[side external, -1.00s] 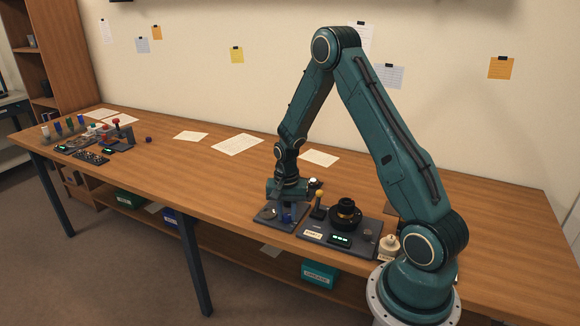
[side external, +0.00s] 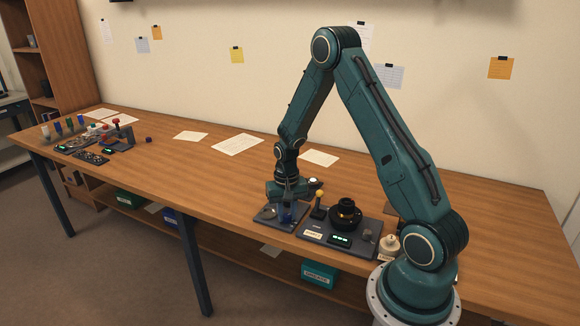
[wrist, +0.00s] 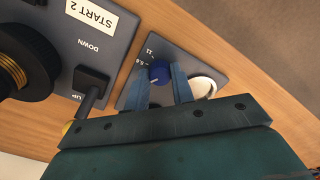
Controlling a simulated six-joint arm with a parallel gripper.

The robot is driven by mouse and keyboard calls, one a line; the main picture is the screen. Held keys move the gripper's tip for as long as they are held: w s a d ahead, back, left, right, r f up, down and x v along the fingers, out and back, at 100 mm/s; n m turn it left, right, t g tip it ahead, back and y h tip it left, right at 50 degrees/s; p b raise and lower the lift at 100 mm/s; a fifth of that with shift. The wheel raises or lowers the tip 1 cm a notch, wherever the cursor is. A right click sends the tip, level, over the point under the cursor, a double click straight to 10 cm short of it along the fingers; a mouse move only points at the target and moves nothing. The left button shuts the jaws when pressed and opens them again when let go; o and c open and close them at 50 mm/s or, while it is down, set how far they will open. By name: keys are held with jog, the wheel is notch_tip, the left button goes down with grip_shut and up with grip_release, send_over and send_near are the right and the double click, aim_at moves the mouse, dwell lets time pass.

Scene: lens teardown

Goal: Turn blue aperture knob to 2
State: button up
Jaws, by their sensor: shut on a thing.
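The blue aperture knob (wrist: 159,73) stands on a small grey panel (wrist: 134,66), with a pale mark on its top and printed white numbers beside it. The mark points toward the lower left in the wrist view; I cannot tell exactly which number it meets. My gripper (wrist: 158,76) is shut on the knob, one finger on each side. In the side view my gripper (side external: 287,203) reaches down over the panel, and the blue knob (side external: 287,214) shows only partly between the fingers.
A white round part (wrist: 203,87) is on the same panel, partly behind a finger. Beside it is a darker panel (side external: 312,235) with a black lens (side external: 345,214), a yellow-topped lever (side external: 319,195) and a green display (side external: 340,239). The table's middle is mostly clear, with loose papers (side external: 237,145).

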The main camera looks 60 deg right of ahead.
aim_at(286, 215)
jog(key=n, duration=0.6)
jog(key=shift+n, duration=0.3)
dwell(0.4)
jog(key=o, duration=1)
jog(key=shift+r, duration=0.15)
notch_tip(286, 215, up, 14)
jog(key=shift+f, duration=0.2)
